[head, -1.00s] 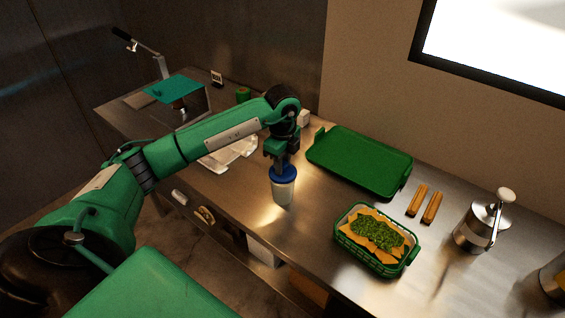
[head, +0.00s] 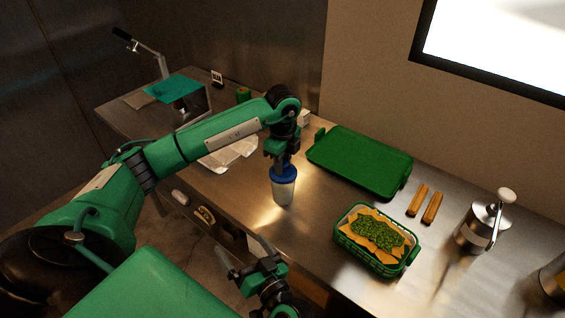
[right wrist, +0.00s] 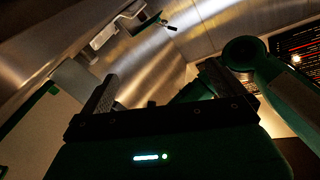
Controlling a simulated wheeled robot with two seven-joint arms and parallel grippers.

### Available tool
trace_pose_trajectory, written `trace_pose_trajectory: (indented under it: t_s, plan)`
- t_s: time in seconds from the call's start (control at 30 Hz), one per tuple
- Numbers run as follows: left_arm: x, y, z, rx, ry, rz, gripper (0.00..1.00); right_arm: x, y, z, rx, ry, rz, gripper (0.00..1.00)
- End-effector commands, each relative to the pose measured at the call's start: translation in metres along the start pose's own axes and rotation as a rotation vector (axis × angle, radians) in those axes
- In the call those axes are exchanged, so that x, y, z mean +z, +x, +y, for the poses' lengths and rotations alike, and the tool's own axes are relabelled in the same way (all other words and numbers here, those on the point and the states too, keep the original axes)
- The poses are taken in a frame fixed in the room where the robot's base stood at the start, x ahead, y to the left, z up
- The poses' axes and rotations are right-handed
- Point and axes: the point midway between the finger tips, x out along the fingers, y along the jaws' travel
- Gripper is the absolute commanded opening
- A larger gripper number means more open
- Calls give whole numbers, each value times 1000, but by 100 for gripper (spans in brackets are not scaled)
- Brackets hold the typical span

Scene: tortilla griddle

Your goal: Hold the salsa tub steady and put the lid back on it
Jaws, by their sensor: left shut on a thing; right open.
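The salsa tub (head: 284,193), a pale cup, stands upright on the steel counter. The blue lid (head: 285,174) is at its top, level and lined up with it; I cannot tell whether it is fully seated. My left gripper (head: 283,163) points down from above and is shut on the lid, its fingertips partly hidden. My right gripper (head: 246,258) is open and empty, low by the counter's front edge, apart from the tub. Its two spread fingers also show in the right wrist view (right wrist: 160,88), where I cannot make out the tub.
A green lunch box (head: 342,237) with chips and green topping stands right of the tub. A green tray (head: 360,161) lies behind. Two brown sticks (head: 425,204) and a metal canister (head: 478,230) are farther right. Bare counter (head: 315,205) lies between tub and lunch box.

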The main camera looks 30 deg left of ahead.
Motion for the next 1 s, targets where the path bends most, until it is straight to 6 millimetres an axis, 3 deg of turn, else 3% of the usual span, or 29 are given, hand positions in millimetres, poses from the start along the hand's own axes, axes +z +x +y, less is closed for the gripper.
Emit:
trace_pose_trajectory:
  t_s: [0.37, 0.8, 1.0]
  plan:
    - [0, 0, 0, 0, 0, 0, 0, -15, 26, 68, -64, -191, -238, 100]
    - [0, 0, 0, 0, 0, 0, 0, -69, 36, 168, 16, -383, -486, 100]
    - [0, 0, 0, 0, 0, 0, 0, -86, 36, 190, 52, -419, -534, 100]
